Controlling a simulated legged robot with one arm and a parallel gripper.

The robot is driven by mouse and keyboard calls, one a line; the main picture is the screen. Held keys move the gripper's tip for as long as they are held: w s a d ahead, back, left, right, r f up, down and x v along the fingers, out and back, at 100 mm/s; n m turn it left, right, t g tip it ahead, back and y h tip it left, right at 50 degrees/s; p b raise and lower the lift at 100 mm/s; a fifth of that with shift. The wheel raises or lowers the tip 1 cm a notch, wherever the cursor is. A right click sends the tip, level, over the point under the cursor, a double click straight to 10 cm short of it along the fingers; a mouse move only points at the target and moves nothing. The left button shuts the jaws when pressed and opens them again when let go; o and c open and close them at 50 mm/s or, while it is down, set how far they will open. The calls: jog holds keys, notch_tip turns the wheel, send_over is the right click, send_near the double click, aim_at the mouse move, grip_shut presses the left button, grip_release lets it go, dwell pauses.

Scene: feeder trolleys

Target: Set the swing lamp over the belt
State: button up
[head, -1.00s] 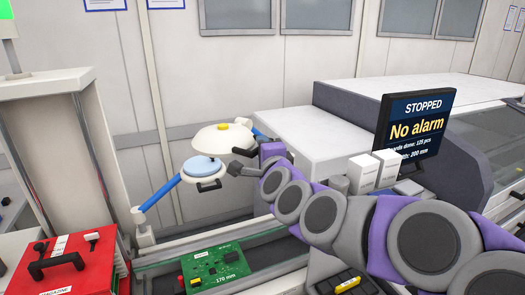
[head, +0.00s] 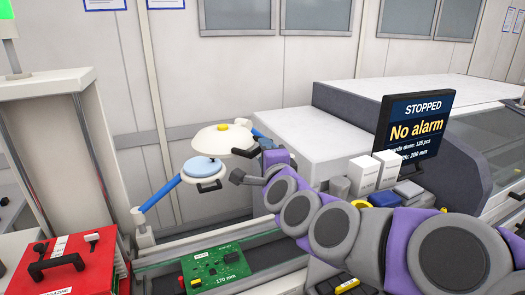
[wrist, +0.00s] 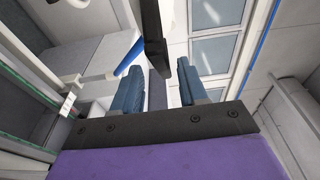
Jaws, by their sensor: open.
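The swing lamp has a white dome (head: 222,139) with a yellow knob on top, and a pale blue disc with a dark handle (head: 209,186) at its lower left. Its blue arm (head: 158,199) rises from a white post at the belt's far left. In the head view the lamp appears beyond the belt (head: 262,251). My gripper (head: 239,164) is open beside the lamp, at its right. In the wrist view a dark bar (wrist: 156,40) stands near the gap between my open fingers (wrist: 160,82); I cannot tell whether it touches.
A green circuit board (head: 216,266) lies on the belt. A red case (head: 62,262) is at the left front. A white-topped machine and the "No alarm" screen (head: 416,127) stand at the right. White boxes (head: 367,174) and a blue bin (head: 384,199) sit near my arm.

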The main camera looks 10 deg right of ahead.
jog(key=s+b, duration=0.4)
jog(key=s, duration=1.1)
jog(key=shift+s+d+f, duration=0.1)
